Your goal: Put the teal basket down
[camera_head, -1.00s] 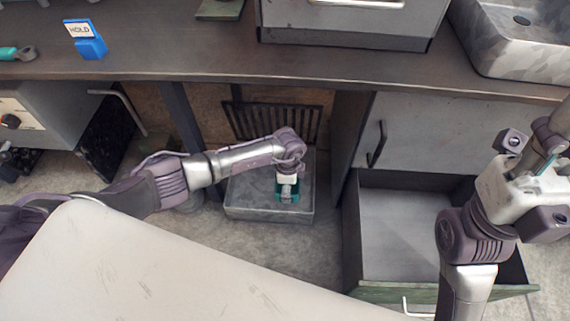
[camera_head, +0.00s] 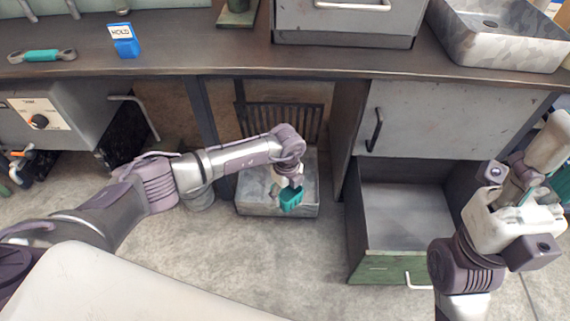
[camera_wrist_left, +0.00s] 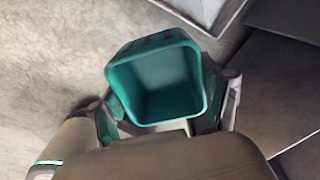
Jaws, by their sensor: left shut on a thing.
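The teal basket (camera_head: 291,201) hangs from my left gripper (camera_head: 284,186) in the head view, in front of the near right part of a grey metal box (camera_head: 255,200) under the bench. In the left wrist view the basket (camera_wrist_left: 157,82) is open-topped and looks empty, with the fingers of my left gripper (camera_wrist_left: 165,118) closed at its near side. Floor shows beside it there, so it looks held up; its height is unclear. My right gripper (camera_head: 525,168) is at the right edge, and its fingers are not clear.
An open drawer (camera_head: 405,215) with a green front juts out to the right of the basket. Bench legs and a dark rack (camera_head: 280,120) stand behind. Bare floor (camera_head: 270,255) lies in front.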

